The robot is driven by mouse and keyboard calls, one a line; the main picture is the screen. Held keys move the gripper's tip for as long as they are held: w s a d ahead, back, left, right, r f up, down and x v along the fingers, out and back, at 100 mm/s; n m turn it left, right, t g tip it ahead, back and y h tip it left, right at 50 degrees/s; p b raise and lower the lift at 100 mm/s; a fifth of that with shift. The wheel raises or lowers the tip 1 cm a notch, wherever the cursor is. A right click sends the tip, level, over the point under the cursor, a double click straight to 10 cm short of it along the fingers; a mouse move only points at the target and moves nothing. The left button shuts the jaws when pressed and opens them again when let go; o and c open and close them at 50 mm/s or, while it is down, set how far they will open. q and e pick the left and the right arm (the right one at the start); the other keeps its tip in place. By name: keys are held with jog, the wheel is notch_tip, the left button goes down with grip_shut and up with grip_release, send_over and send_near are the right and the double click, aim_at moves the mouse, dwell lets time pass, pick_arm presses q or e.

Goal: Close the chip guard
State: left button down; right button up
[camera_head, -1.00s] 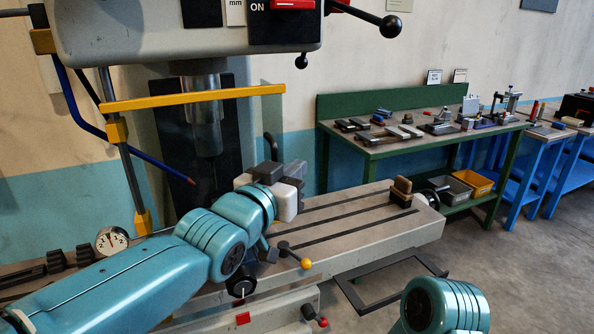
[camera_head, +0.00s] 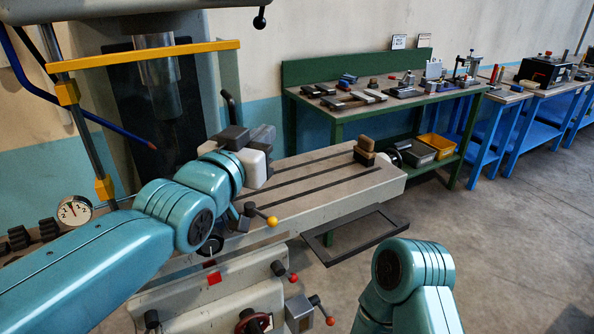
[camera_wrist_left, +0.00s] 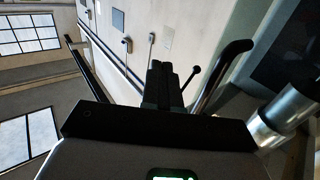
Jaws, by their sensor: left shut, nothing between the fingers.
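The chip guard (camera_head: 150,56) has a yellow top bar running across in front of the drill's spindle (camera_head: 158,75). A faint clear panel hangs below it, and yellow clamps hold it to a post at the left. A black curved handle (camera_head: 230,106) stands at its right side; what seems to be the same handle shows in the left wrist view (camera_wrist_left: 228,62). My left gripper (camera_head: 250,134) is just below and right of the handle. In the left wrist view its dark fingers (camera_wrist_left: 166,82) are shut and empty, apart from the handle. My right gripper is out of view.
The slotted machine table (camera_head: 325,190) lies below and right of my left gripper, with a brown block (camera_head: 365,150) at its far end. A yellow-knobbed lever (camera_head: 270,220) is below the gripper. A green workbench (camera_head: 340,110) stands behind. Floor at right is clear.

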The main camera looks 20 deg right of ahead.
pick_arm(q)
jog(key=s+d, duration=0.1)
jog(key=s, duration=0.9)
jog(key=shift+s, duration=0.2)
